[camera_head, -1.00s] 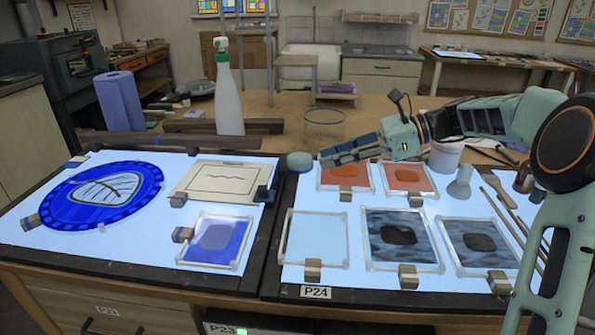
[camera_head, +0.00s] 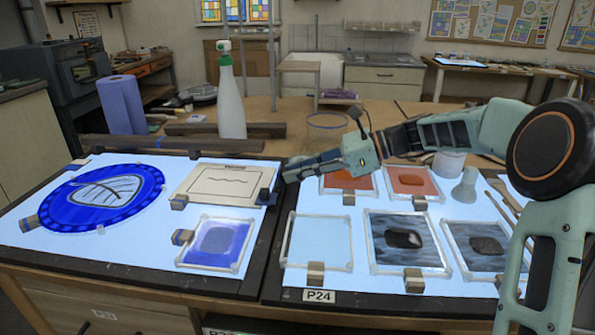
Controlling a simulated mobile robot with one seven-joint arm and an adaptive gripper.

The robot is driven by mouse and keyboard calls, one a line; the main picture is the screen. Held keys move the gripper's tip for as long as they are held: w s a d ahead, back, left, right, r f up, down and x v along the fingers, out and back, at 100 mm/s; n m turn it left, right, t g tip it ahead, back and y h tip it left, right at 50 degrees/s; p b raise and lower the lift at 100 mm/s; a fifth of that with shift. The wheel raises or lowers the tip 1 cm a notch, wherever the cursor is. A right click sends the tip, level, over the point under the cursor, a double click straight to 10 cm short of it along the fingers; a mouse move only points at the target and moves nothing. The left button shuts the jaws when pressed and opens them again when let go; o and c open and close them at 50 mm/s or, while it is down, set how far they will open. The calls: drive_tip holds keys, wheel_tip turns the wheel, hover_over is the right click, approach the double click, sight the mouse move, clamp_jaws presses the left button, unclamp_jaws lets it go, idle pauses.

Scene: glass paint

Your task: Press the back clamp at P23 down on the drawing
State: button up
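The drawing, a cream sheet with a wavy line (camera_head: 243,180), lies at the back right of the left lit panel (camera_head: 120,235).
A blue leaf disc (camera_head: 105,196) and a blue glass pane (camera_head: 217,243) share the left panel. A white spray bottle (camera_head: 230,100) and dark bars (camera_head: 186,144) stand behind.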

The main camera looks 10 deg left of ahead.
clamp_jaws()
drive_tip(key=shift+r+p, duration=0.15)
drive_tip(key=shift+p, duration=0.2)
